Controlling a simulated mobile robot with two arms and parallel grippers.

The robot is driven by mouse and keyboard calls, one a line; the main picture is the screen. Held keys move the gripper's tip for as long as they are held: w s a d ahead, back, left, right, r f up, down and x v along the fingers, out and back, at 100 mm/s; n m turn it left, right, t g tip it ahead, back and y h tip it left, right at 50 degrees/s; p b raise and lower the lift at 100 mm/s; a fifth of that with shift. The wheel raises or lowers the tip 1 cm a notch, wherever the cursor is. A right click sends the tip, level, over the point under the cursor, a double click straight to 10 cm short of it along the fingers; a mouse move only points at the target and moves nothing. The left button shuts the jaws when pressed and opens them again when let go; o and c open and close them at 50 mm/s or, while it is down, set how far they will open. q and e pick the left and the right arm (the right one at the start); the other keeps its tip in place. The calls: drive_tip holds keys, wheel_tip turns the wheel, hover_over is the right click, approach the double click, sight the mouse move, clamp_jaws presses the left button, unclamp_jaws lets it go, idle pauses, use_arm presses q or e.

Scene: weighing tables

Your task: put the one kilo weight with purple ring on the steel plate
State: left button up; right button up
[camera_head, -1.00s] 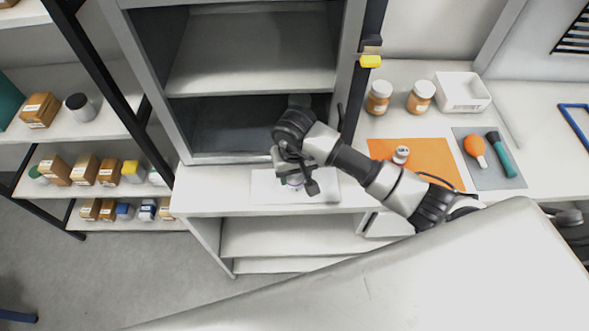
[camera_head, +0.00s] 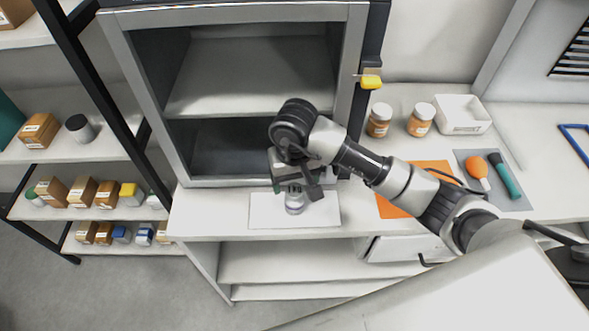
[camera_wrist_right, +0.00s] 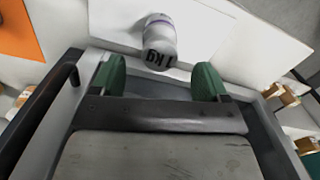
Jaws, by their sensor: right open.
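The one kilo weight with the purple ring (camera_head: 295,204) stands on the pale plate (camera_head: 325,213) in front of the cabinet. In the right wrist view the weight (camera_wrist_right: 160,42) shows its "1kg" marking, and the plate (camera_wrist_right: 112,22) lies under it. My right gripper (camera_head: 297,189) is just above and behind the weight. In the wrist view its green fingers (camera_wrist_right: 160,80) are open and wide apart. The weight lies beyond the fingertips, with nothing between the fingers. My left gripper is not in view.
The open cabinet (camera_head: 180,110) stands behind the plate. To the right are an orange mat (camera_head: 393,207), partly hidden by my arm, a grey mat (camera_head: 515,198) with tools, two orange jars and a white tray (camera_head: 462,118). Shelves with boxes are at left.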

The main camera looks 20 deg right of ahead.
wheel_tip(320, 180, up, 5)
drive_tip(key=shift+r+b, duration=0.15)
drive_tip(key=shift+b, duration=0.3)
idle(0.3)
